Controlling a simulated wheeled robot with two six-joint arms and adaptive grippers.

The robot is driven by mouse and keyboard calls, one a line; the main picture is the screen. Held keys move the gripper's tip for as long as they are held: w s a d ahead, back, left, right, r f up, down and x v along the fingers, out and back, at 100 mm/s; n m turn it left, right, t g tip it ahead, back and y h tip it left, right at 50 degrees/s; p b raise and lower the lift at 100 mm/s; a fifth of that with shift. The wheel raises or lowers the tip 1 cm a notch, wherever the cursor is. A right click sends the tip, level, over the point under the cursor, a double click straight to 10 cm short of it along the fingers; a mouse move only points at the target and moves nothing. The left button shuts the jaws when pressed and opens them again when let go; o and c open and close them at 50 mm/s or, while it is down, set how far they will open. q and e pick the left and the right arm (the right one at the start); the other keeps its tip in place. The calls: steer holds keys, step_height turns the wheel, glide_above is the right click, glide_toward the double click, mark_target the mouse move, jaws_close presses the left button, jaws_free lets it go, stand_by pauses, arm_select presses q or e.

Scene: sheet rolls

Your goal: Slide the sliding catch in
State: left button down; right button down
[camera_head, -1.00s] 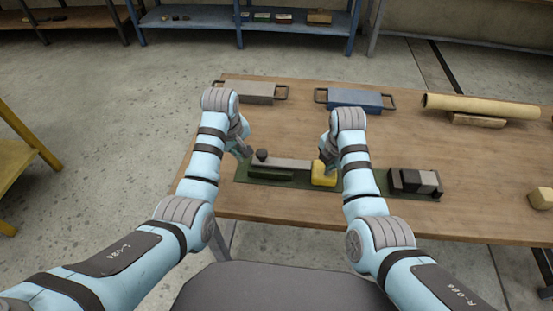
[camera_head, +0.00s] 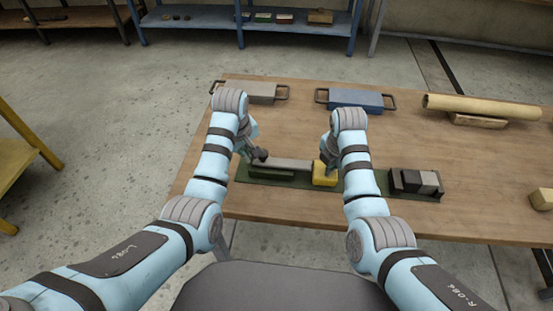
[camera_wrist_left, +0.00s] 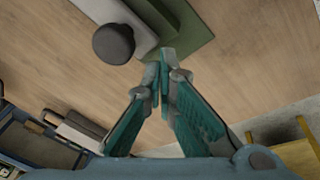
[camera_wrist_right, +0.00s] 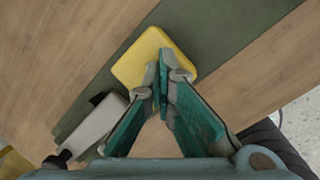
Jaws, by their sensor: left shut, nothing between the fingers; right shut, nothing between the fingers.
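The sliding catch is a grey bar (camera_head: 291,163) with a dark round knob (camera_head: 260,155) at its left end. It lies along a dark guide on a green base plate (camera_head: 243,177), with a yellow block (camera_head: 324,176) at its right end. My left gripper (camera_wrist_left: 163,62) is shut and empty, just left of the knob; in the left wrist view its tips are beside the knob (camera_wrist_left: 113,43), with a small gap. My right gripper (camera_wrist_right: 163,75) is shut and empty at the yellow block (camera_wrist_right: 142,58); I cannot tell whether it touches.
A grey handled box (camera_head: 262,92), a blue handled box (camera_head: 355,100) and a tan roll (camera_head: 480,106) stand at the back. Bare wood (camera_head: 470,155) lies between them.

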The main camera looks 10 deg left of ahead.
arm_select(q)
steer(key=shift+d, duration=0.75)
arm_select(e)
steer(key=shift+s+f, duration=0.1)
steer(key=shift+f, duration=0.05)
arm_select(q)
steer(key=shift+d, duration=1.05)
steer(key=a+r, duration=0.3)
steer(key=r, duration=0.5)
